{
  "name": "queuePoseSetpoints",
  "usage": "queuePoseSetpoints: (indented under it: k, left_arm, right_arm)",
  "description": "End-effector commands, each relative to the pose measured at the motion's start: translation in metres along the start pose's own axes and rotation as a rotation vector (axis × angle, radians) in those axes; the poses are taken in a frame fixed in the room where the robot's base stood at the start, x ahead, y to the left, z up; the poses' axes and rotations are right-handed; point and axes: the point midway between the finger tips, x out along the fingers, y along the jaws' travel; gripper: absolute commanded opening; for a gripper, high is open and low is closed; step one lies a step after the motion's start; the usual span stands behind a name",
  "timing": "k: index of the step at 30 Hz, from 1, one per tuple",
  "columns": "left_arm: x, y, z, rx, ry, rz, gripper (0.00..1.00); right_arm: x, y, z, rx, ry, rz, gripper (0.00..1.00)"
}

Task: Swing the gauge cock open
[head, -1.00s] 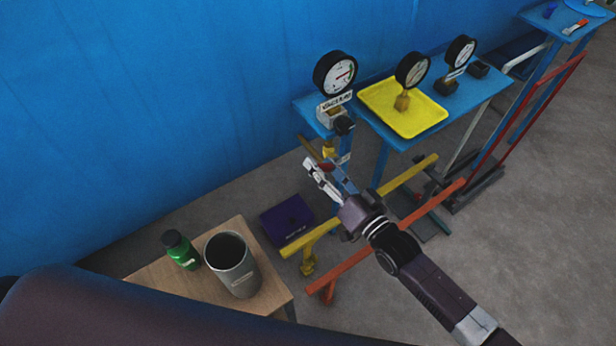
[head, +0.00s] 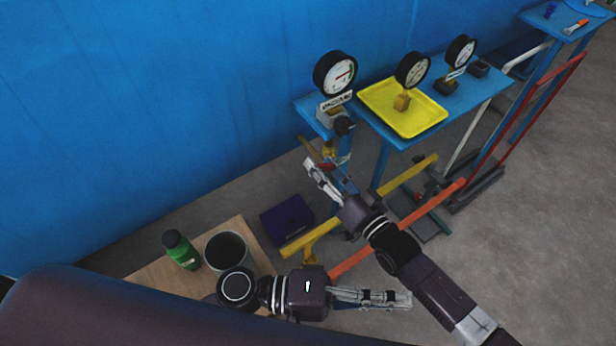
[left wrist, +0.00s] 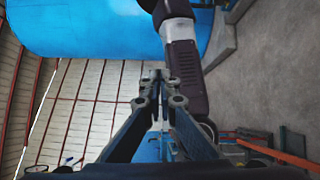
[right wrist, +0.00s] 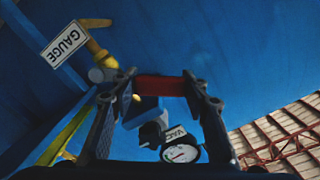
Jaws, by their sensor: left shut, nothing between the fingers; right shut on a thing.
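The gauge cock (head: 329,150) is a small brass-yellow fitting under the leftmost gauge, partly hidden by my right gripper. In the right wrist view its red handle (right wrist: 160,87) lies between my fingertips, beside a yellow pipe (right wrist: 98,48) and a white GAUGE label (right wrist: 67,45). My right gripper (head: 318,168) is shut on the red handle. My left gripper (head: 408,299) is shut and empty, low in the head view, apart from the cock. Its closed fingers also show in the left wrist view (left wrist: 158,80).
Dial gauges stand on the blue shelf (head: 470,105), one on a yellow tray (head: 430,122). Yellow (head: 405,178) and orange (head: 400,230) rails run below. A wooden table (head: 150,280) holds a green bottle (head: 181,252) and a grey container (head: 228,248). The blue vessel (head: 130,110) fills the back.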

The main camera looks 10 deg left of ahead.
Motion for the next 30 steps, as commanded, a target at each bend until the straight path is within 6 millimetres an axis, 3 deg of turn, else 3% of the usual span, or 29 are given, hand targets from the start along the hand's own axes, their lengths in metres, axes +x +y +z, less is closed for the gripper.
queuePoseSetpoints:
  k: [1,3,11,18,25,30]
  left_arm:
    - [-0.006,0.017,-0.019,0.020,0.012,0.015,0.00]
    - [-0.016,0.027,-0.041,-0.026,0.040,0.016,0.00]
    - [-0.062,0.042,-0.111,-0.281,0.177,-0.003,0.00]
    - [-0.119,0.058,-0.176,-0.577,0.343,0.026,0.00]
    - [-0.174,0.072,-0.223,-0.866,0.496,0.108,0.00]
    - [-0.208,0.067,-0.243,-1.092,0.603,0.178,0.00]
  right_arm:
    - [0.000,0.001,0.001,0.001,-0.001,0.001,0.00]
    - [-0.001,0.001,0.001,0.001,-0.001,0.001,0.00]
    - [0.000,0.001,0.001,0.001,-0.001,0.002,0.00]
    - [0.000,0.001,0.001,0.001,-0.001,0.002,0.00]
    - [0.000,0.001,0.001,0.001,-0.001,0.002,0.00]
    - [0.000,0.001,0.001,0.001,-0.001,0.002,0.00]
